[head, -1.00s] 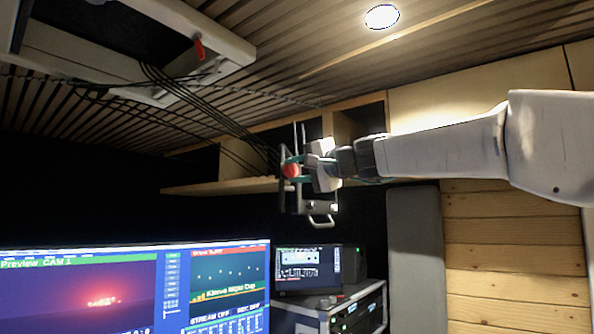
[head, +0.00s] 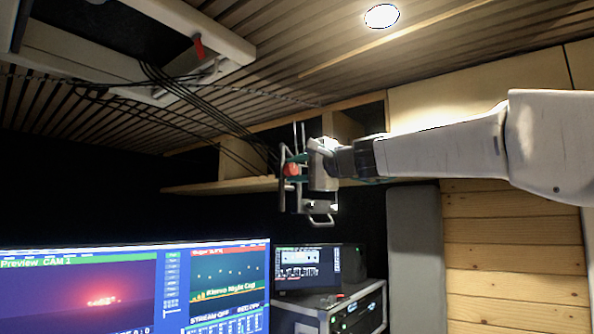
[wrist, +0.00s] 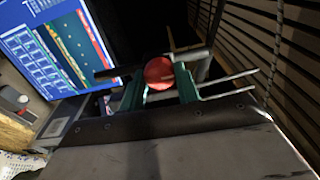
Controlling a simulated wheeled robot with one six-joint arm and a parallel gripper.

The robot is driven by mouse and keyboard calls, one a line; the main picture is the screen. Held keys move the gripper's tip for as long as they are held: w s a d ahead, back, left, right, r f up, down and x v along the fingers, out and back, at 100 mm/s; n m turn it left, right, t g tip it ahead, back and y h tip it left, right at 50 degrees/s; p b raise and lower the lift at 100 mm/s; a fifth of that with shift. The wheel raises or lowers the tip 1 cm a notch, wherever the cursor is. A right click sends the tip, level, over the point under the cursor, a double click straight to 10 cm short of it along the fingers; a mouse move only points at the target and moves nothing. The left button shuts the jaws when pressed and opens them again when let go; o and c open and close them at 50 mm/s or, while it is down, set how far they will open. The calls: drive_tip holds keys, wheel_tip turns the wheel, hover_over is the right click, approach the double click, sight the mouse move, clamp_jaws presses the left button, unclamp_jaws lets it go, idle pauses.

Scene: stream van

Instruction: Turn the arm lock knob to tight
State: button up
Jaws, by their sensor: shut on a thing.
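The arm lock knob (head: 291,169) is a small red round knob on a dark metal bracket with a bent handle (head: 320,219), in front of the wooden shelf. It also shows in the wrist view (wrist: 159,73), between green-tipped fingers. My gripper (head: 296,170) reaches in from the right and is shut on the knob. In the wrist view my gripper (wrist: 160,86) has a finger on each side of the red knob. The knob's setting marks, if any, cannot be made out.
A wooden shelf (head: 225,187) runs close behind the bracket. Black cables (head: 200,112) hang from the ceiling unit to its left. A large monitor (head: 80,290) and a small screen (head: 305,268) on a rack case (head: 325,308) stand below.

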drive_tip(key=o, duration=1)
drive_tip(key=v, duration=0.7)
drive_tip(key=shift+s+d, duration=0.25)
drive_tip(key=shift+d, duration=0.05)
